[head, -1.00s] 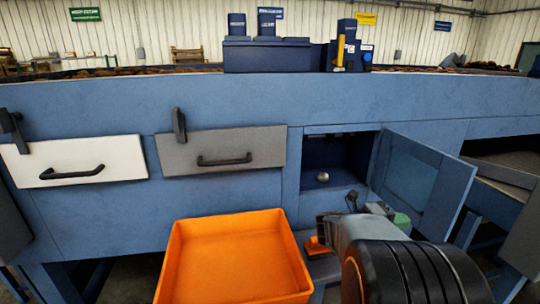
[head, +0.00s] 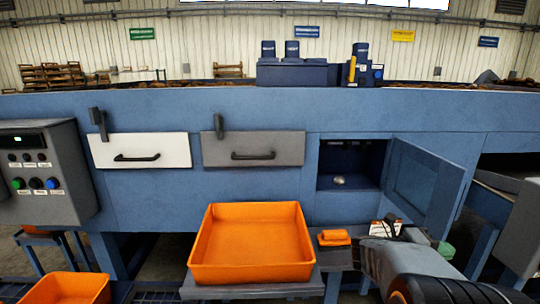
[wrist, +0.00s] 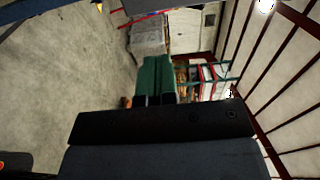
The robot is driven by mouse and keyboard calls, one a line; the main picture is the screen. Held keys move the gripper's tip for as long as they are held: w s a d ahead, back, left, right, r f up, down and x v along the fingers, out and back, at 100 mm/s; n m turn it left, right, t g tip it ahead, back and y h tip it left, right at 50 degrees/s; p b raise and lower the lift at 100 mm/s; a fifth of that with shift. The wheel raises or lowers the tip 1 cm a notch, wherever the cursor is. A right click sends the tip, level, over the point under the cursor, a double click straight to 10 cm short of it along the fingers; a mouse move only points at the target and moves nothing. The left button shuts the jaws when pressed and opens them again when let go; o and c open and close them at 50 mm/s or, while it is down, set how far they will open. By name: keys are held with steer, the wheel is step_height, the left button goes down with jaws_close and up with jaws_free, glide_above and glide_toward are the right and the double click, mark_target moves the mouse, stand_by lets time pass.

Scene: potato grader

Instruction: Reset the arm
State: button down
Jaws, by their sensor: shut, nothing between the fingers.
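My arm comes in at the lower right of the head view, and my gripper (head: 392,222) at its end is small and partly hidden by the arm. It is shut and empty, in front of the open cabinet and touching nothing that I can make out. In the wrist view a dark part of my gripper (wrist: 165,122) fills the lower middle.
The blue grader has an open door (head: 425,180) close above my arm, with a small round pale object (head: 338,180) inside the cabinet. An orange crate (head: 250,272) stands left of the arm. A small orange item (head: 334,238) lies on the ledge beside it. A control box (head: 48,170) is far left.

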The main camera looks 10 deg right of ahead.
steer(key=w+a+r+n+t+y, duration=0.25)
steer(key=w+a+n+t, duration=0.45)
steer(key=w+n+t, duration=0.55)
steer(key=w+a+f+n+t+y, duration=0.1)
steer(key=a+n+y, duration=0.3)
steer(key=a, duration=0.2)
steer(key=a+f+n+t+y+p, duration=0.1)
steer(key=a+n+y, duration=0.3)
steer(key=a+n, duration=0.1)
steer(key=w+a+f+n+t+y, duration=0.1)
steer(key=a+f+n+t+y, duration=0.1)
steer(key=a+n+y, duration=0.3)
steer(key=shift+w+a+n, duration=0.15)
steer(key=shift+w+a, duration=0.05)
steer(key=shift+a, duration=0.35)
steer(key=shift+w+a+n, duration=0.1)
steer(key=shift+w+a, duration=0.05)
steer(key=shift+a, duration=0.35)
steer(key=s+a+f+n+g, duration=0.2)
steer(key=s+n+g, duration=0.1)
steer(key=s+n, duration=0.1)
steer(key=s+a+f+n+g+y, duration=0.1)
steer(key=s+a+f+n+g, duration=0.1)
steer(key=s, duration=0.4)
steer(key=s+a+f+n+g+y+p, duration=0.1)
steer(key=s+a+f+n+g, duration=0.1)
steer(key=s+n+g, duration=0.2)
steer(key=shift+s+a+f+n, duration=0.3)
steer(key=shift+s+f+n, duration=0.15)
steer(key=shift+n, duration=0.35)
